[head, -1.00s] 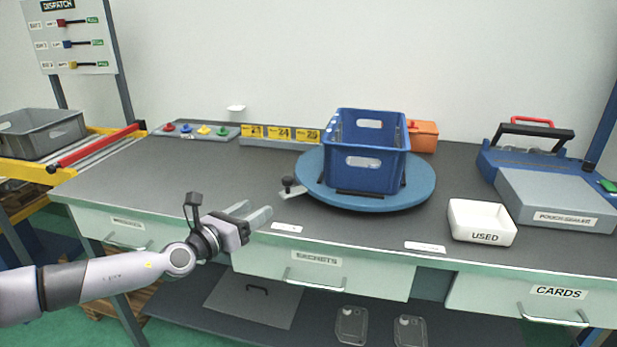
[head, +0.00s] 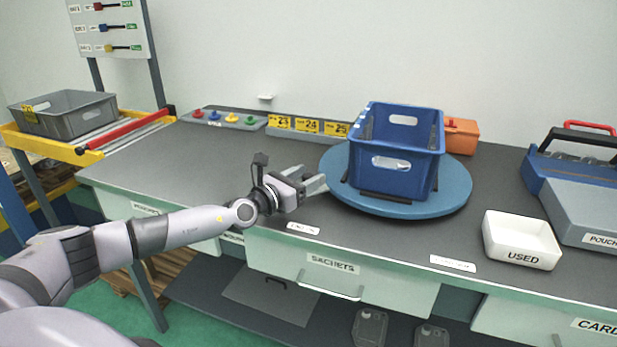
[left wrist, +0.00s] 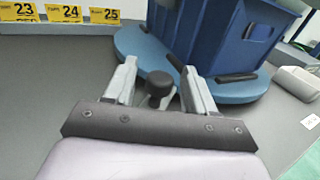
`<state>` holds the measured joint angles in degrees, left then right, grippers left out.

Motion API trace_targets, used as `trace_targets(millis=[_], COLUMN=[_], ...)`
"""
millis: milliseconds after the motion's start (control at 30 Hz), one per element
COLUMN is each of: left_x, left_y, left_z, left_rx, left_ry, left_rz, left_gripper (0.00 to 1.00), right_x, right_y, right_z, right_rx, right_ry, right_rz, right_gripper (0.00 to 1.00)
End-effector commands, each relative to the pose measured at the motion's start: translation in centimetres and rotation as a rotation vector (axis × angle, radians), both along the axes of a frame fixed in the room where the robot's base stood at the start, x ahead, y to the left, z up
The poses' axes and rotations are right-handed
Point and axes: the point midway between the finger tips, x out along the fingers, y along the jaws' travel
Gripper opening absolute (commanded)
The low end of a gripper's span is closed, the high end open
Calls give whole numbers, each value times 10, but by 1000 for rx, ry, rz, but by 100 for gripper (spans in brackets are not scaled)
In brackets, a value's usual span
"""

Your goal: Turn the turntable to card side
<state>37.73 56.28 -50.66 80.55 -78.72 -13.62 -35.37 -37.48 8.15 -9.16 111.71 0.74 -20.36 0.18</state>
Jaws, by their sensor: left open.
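The round blue turntable (head: 450,200) stands on the bench with a blue crate (head: 400,170) on it. Its black knob (left wrist: 159,84) shows in the left wrist view between my two fingers, with a gap on each side. My left gripper (head: 318,181) is open at the turntable's left edge; in the wrist view its fingers (left wrist: 158,90) flank the knob. In the head view the gripper hides the knob. Two small white labels, one at front left (head: 303,228) and one at front right (head: 453,263), lie on the bench; their writing is unreadable. My right gripper is not in view.
A white USED tray (head: 522,240) sits right of the turntable, with a pouch sealer (head: 585,205) beyond it. An orange box (head: 461,136) and yellow number plates (head: 307,126) stand behind. The bench's left part (head: 190,160) is clear.

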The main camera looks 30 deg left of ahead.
Motion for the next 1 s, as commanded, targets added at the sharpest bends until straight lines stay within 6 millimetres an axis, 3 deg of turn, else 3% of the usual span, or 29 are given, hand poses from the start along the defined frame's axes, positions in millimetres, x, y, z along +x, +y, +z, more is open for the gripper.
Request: trace_targets(millis=[400,600,1000], left_x=[8,8,14], left_y=[-2,-1,-5], left_z=[0,0,1], left_rx=[0,0,-2], left_ry=[1,1,0], left_rz=[0,0,10], left_gripper=[55,0,0], right_x=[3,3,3], right_y=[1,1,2], right_z=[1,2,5], right_rx=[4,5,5], right_ry=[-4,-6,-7], right_rz=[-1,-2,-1], right_gripper=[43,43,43])
